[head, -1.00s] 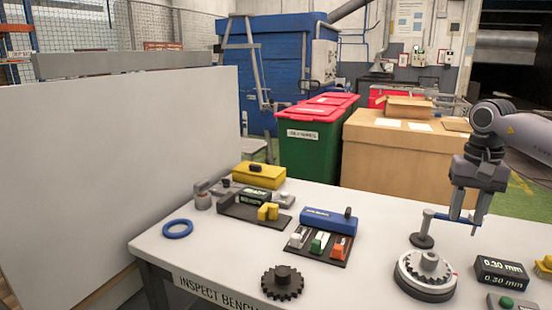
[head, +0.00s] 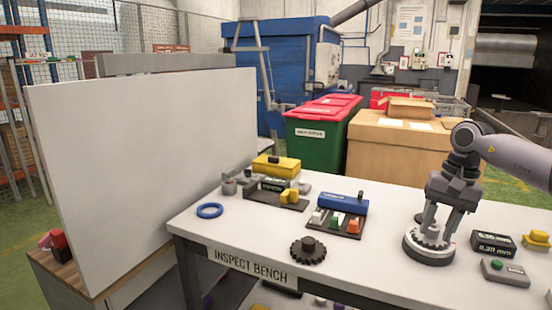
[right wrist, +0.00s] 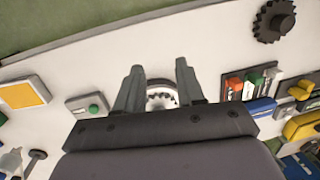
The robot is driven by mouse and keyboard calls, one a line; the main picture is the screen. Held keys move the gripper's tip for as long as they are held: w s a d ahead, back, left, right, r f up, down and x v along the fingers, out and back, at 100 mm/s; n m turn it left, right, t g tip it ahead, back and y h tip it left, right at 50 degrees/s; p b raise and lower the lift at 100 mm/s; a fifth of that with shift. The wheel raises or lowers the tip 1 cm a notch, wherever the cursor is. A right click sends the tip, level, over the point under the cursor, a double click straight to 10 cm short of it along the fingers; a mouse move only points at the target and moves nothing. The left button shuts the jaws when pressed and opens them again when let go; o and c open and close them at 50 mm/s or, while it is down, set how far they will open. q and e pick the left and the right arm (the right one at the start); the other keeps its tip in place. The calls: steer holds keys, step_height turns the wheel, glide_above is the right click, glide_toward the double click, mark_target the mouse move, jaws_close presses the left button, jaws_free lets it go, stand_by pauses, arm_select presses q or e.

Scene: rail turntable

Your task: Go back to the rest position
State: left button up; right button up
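My right gripper (head: 438,232) is open over the round turntable (head: 428,257) on the right part of the inspection bench (head: 385,272). In the right wrist view the gripper's two fingers (right wrist: 158,75) stand wide apart, with the toothed part on the turntable (right wrist: 160,98) showing between them. Nothing shows held in the fingers. In the head view the gripper partly hides the turntable and the small stand behind it. My left gripper is not in view.
A dark gear (head: 308,251), a blue ring (head: 209,210), a tray with coloured tabs (head: 340,222), a yellow block (head: 276,165) and a black display box (head: 494,244) stand on the bench. A tall pale panel (head: 150,170) rises at left.

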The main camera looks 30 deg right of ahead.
steer(key=w+a+f+m+t+y, duration=0.35)
steer(key=a+f+m, duration=0.2)
steer(key=a, duration=0.45)
steer(key=w+a+f+m+t+y, duration=0.2)
steer(key=a+f+m+y, duration=0.4)
steer(key=a, duration=0.4)
steer(key=w+a+f+m+t+y, duration=0.35)
steer(key=a+m, duration=0.35)
steer(key=a, duration=0.3)
steer(key=s+a+f+n+h, duration=0.3)
steer(key=s+f+n+h, duration=0.3)
steer(key=n, duration=1)
steer(key=s+a+f+n+h, duration=0.3)
steer(key=s+f+n+h, duration=0.3)
steer(key=f+n, duration=0.6)
steer(key=s+n, duration=0.2)
steer(key=n, duration=0.2)
steer(key=shift+t, duration=0.3)
steer(key=shift+s+h, duration=0.2)
steer(key=shift+h, duration=0.1)
